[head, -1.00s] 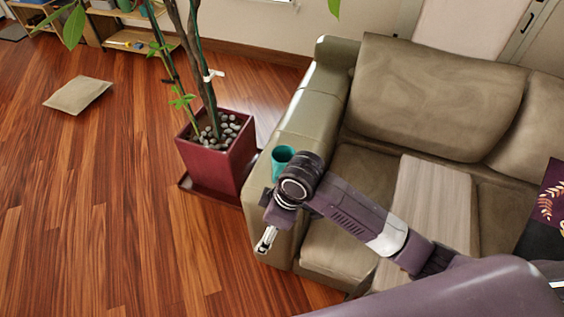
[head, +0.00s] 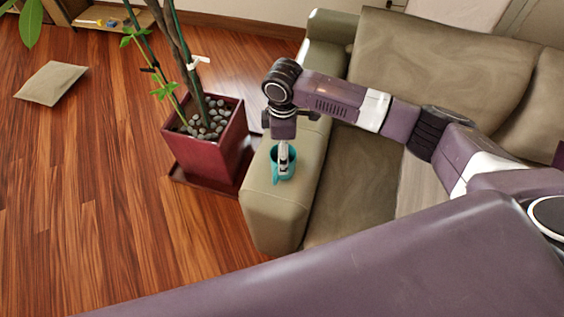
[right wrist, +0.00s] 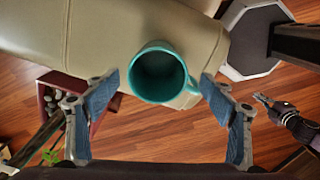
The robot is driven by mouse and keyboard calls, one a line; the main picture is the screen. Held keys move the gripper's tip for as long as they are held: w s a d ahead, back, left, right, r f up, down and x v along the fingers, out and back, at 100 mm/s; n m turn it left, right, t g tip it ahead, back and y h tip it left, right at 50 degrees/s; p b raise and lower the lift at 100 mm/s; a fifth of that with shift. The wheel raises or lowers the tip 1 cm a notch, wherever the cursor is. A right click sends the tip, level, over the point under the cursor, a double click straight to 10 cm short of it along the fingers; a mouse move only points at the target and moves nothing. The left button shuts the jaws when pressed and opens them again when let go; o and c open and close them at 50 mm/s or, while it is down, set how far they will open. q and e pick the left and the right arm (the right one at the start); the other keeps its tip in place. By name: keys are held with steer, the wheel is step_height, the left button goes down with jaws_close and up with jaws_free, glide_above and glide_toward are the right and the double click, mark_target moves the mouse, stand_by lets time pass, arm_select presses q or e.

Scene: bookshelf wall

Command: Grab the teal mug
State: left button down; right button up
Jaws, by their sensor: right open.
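The teal mug (head: 290,173) stands upright on the sofa's near armrest (head: 268,215). In the right wrist view the mug (right wrist: 160,74) is seen from above, its opening facing the camera and its handle on the right. My right gripper (head: 284,163) points down over the mug and hides part of it. In the wrist view my right gripper (right wrist: 159,85) is open, with one blue-padded finger on each side of the mug. I cannot tell whether either finger touches it. What looks like my left gripper (right wrist: 262,99) shows small at the right; its opening is unclear.
A red square planter (head: 208,150) with pebbles and a tall plant stands close to the left of the armrest. A beige cushion (head: 52,83) lies on the wooden floor (head: 85,200). The sofa seat (head: 345,185) extends to the right of the armrest.

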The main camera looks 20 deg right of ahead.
step_height(320, 180, down, 3)
steer(key=shift+w+f, duration=0.1)
steer(key=shift+w, duration=0.05)
steer(key=shift+f, duration=0.55)
steer(key=c, duration=1.5)
arm_select(q)
steer(key=shift+w+r, duration=0.2)
steer(key=shift+w, duration=0.4)
arm_select(e)
steer(key=shift+w, duration=0.1)
steer(key=shift+c, duration=0.2)
arm_select(q)
steer(key=shift+w, duration=0.1)
arm_select(e)
steer(key=shift+r, duration=0.1)
